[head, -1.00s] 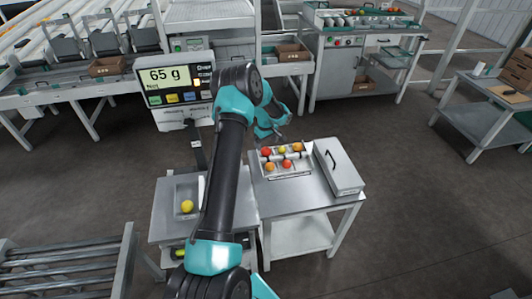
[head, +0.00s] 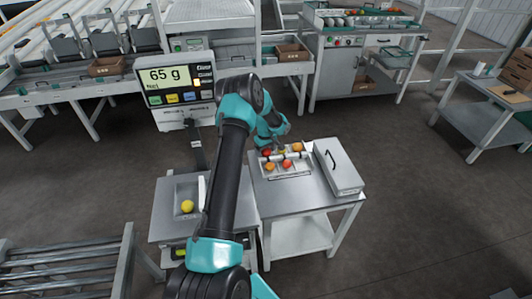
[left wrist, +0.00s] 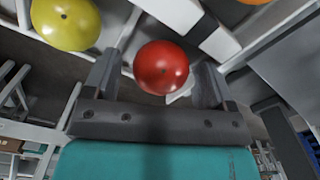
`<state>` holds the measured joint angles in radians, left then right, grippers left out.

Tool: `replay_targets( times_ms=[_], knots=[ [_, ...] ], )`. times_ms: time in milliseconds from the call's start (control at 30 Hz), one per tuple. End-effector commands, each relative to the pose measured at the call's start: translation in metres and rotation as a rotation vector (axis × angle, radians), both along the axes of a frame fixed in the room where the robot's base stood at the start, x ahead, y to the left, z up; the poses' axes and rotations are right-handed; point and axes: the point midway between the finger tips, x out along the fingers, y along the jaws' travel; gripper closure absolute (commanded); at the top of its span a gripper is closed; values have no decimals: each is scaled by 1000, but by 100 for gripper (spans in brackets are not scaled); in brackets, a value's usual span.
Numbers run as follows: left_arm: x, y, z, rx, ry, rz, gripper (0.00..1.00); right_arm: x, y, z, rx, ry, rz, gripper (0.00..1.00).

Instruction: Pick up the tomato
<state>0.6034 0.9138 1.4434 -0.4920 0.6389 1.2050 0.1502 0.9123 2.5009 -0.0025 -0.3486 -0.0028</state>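A shallow white tray (head: 290,174) holds several red, yellow and orange tomatoes on the small table. My left gripper (head: 277,142) is low over the tray's back edge. In the left wrist view the left gripper (left wrist: 157,85) is open, with a red tomato (left wrist: 161,67) showing between its fingers. A gap shows beside the left finger; I cannot tell how deep the tomato sits between them. A yellow tomato (left wrist: 65,22) lies to the left in that view, and an orange one (left wrist: 253,1) is cut off at the top right. My right gripper is not in view.
A scale pan (head: 181,187) left of the tray holds a yellow tomato (head: 187,206); its display (head: 176,83) reads 65 g. A lidded grey box (head: 338,167) with a black handle stands right of the tray. The table's front is clear.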

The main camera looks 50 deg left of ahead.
Motion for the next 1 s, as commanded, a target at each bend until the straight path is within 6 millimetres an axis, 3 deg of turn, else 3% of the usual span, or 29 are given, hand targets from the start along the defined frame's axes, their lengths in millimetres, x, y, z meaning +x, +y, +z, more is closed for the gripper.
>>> replay_targets(
  times_ms=[367,733,1000],
  knots=[
    [0,0,0,0,0,0,58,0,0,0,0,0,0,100],
    [0,0,5,1,-1,0,58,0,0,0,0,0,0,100],
    [1,0,35,2,-2,-1,58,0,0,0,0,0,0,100]
  ],
)
